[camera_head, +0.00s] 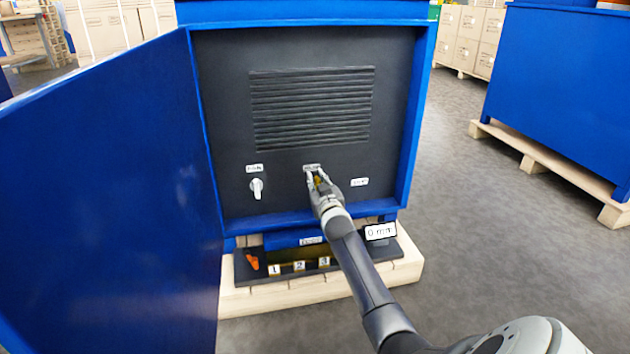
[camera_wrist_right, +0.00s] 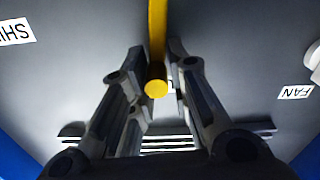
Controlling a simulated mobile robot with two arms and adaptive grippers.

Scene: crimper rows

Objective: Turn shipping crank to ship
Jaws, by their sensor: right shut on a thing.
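The crank shows in the right wrist view as a yellow bar (camera_wrist_right: 157,30) with a round end, on the dark panel. My right gripper (camera_wrist_right: 157,72) is shut on it, one finger on each side. In the head view the right gripper (camera_head: 316,178) is at the lower middle of the panel, just below a small white label (camera_head: 312,168), and only a bit of yellow shows between its fingers. A label beginning "SHI" (camera_wrist_right: 14,32) is at the left of the wrist view; its end is cut off. My left gripper is not in view.
The panel (camera_head: 215,120) sits in a blue cabinet; its blue door (camera_head: 100,180) stands open at left. A white knob (camera_head: 257,188) is left of the gripper. A "0 mm" sign (camera_head: 380,231) and an orange object (camera_head: 252,261) are below.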

